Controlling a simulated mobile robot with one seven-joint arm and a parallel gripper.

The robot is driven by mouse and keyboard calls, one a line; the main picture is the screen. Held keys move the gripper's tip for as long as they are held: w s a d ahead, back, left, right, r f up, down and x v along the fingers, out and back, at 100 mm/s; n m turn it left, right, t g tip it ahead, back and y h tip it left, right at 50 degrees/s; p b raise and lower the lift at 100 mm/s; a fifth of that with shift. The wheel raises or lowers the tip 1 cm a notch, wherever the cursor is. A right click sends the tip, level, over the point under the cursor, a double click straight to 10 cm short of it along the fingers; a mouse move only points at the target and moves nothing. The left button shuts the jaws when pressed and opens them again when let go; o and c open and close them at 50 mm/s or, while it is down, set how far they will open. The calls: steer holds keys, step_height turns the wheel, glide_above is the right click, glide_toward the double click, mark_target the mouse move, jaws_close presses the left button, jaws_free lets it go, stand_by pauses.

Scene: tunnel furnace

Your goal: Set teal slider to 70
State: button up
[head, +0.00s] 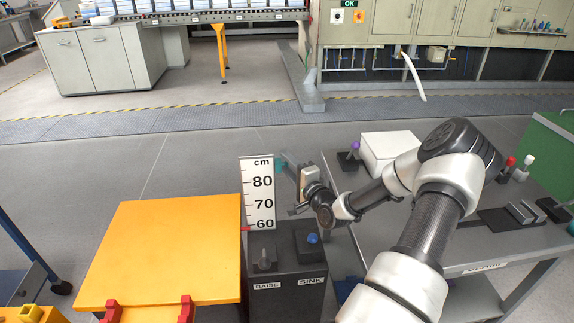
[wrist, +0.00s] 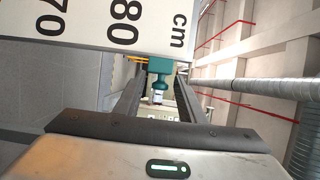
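The white scale board (head: 258,193) reads cm, 80, 70 and 60 from top to bottom, and its upper part fills the top left of the wrist view (wrist: 90,22). The teal slider (wrist: 160,72) is at the board's edge, level with the stretch between the 80 and the "cm" label. In the head view a teal piece (head: 281,163) shows at the board's upper right. My gripper (wrist: 160,85) has its two dark fingers on either side of the teal slider, with gaps visible on both sides. It is open around the slider; contact is not visible.
A yellow platform (head: 165,252) lies left of the board. A dark control box (head: 287,290) with RAISE and SINK levers stands below it. A grey table (head: 385,232) at right carries a white box (head: 390,147) and coloured knobs. Open floor lies behind.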

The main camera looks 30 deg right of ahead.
jaws_close()
step_height(320, 180, down, 8)
steer(key=b, duration=0.5)
steer(key=shift+r, duration=0.1)
jaws_free()
